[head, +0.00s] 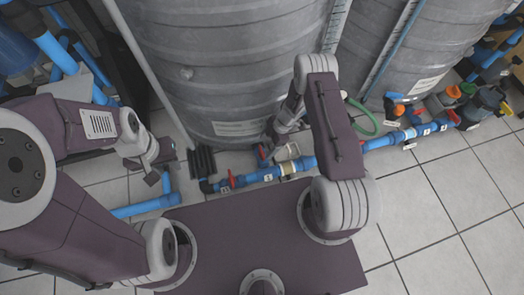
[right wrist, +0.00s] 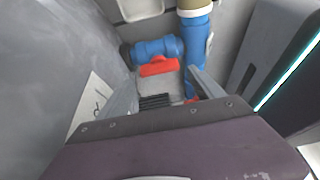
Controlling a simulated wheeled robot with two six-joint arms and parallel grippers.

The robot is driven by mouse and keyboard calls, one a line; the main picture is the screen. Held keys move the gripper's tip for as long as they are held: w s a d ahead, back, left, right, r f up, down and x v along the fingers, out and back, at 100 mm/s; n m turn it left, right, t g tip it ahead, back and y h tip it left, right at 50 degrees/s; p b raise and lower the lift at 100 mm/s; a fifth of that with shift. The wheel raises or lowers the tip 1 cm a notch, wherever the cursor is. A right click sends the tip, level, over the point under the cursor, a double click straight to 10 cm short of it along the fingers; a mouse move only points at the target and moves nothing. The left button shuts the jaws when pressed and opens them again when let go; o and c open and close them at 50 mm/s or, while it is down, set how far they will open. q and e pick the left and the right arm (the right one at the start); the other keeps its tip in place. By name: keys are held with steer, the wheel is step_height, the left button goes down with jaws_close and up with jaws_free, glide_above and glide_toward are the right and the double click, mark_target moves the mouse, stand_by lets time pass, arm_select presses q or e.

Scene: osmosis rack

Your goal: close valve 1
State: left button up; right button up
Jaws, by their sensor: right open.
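Blue pipework with red-handled valves runs along the foot of the grey tanks in the head view. In the right wrist view a blue valve (right wrist: 155,48) with a red handle (right wrist: 158,67) lies just beyond my right gripper (right wrist: 165,92). The gripper is open, and nothing shows held between its fingers. In the head view my right gripper (head: 270,148) is low at the tank's foot, partly hidden by my arm, near a red handle (head: 262,153). I cannot read which valve is number 1. My left gripper (head: 163,172) hangs at the left; its jaw state is unclear.
Grey tanks (head: 220,60) stand close behind the pipe. Another red handle (head: 225,187) sits at the pipe's left end. In the right wrist view a vertical blue pipe (right wrist: 195,45) stands beside the right finger. Tiled floor (head: 440,210) is clear at the right.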

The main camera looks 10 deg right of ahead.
mark_target(262, 153)
steer(key=b+x, duration=0.2)
steer(key=x, duration=0.3)
steer(key=shift+w+d+b, duration=0.1)
steer(key=shift+b, duration=0.25)
arm_select(q)
step_height(262, 153, down, 4)
steer(key=shift+r, duration=0.1)
